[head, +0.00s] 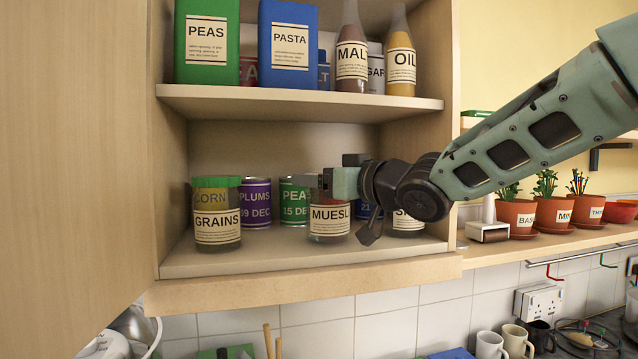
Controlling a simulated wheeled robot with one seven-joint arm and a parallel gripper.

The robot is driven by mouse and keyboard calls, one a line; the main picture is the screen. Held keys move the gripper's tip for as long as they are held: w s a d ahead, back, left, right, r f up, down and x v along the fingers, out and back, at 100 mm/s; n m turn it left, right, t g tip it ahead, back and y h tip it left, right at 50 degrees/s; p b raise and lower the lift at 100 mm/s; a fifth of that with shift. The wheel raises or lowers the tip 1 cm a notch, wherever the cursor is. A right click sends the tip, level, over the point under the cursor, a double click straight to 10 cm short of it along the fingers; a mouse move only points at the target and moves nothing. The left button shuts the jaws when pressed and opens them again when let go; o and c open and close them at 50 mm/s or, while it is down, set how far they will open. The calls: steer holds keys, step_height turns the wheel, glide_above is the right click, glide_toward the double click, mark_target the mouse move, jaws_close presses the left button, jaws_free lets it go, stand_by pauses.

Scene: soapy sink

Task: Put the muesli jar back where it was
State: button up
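The muesli jar (329,222), a glass jar with a cream label reading "MUESL", is at the front of the lower cupboard shelf (275,258). It looks upright, with its base at shelf level. My gripper (334,183) reaches in from the right at the jar's top and overlaps it in the picture. The gripper hides part of the jar's upper right side and lid. I cannot tell whether the fingers are closed on the jar or only beside it.
A green-lidded grains jar (217,215) stands front left. Plums (256,203) and peas (294,203) tins stand behind. Another jar (405,222) is at right, partly hidden by my wrist. The upper shelf (300,97) holds boxes and bottles. The open door (70,150) is at left.

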steer(key=shift+a+f, duration=0.1)
steer(key=shift+f, duration=0.1)
steer(key=o, duration=1.4)
steer(key=shift+o, duration=0.2)
steer(key=shift+r, duration=0.15)
steer(key=b+v, duration=0.2)
steer(key=v, duration=1)
steer(key=shift+b, duration=0.3)
